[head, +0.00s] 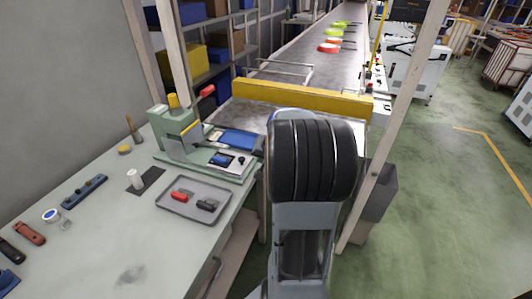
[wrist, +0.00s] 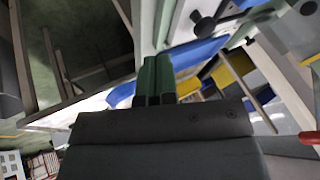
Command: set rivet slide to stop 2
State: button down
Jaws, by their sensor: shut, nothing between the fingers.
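The pale green rivet press (head: 172,140) stands at the back of the bench, with a yellow knob on top and a red-ended handle at its right. Its base (head: 215,163) carries a blue plate (head: 238,139) and a light panel with a small blue window. I cannot make out the slide's stop marks or which stop it is at. My arm stands right of the press in the head view and hides its own end. In the wrist view my gripper (wrist: 155,75) is shut and empty, its green fingers together. Blue surfaces and a dark knob (wrist: 205,23) show beyond the fingers.
A grey tray (head: 190,212) with a red and a black piece lies in front of the press. A white cylinder (head: 135,180) stands left of it. A yellow beam (head: 300,98) crosses before the conveyor (head: 310,55), which bears coloured pans. A wooden post (head: 392,130) rises right of my arm.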

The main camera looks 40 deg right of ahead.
aim_at(245, 162)
jog(key=shift+w+a+f+p, duration=0.15)
jog(key=shift+w+a+f, duration=0.2)
jog(key=shift+w, duration=0.3)
jog(key=shift+w+a+f+p, duration=0.2)
jog(key=shift+w+a, duration=0.25)
jog(key=shift+w, duration=0.15)
jog(key=shift+w+a+f+p, duration=0.15)
jog(key=shift+w+a+f, duration=0.2)
jog(key=shift+w, duration=0.3)
jog(key=shift+w+r, duration=0.1)
jog(key=shift+w, duration=0.05)
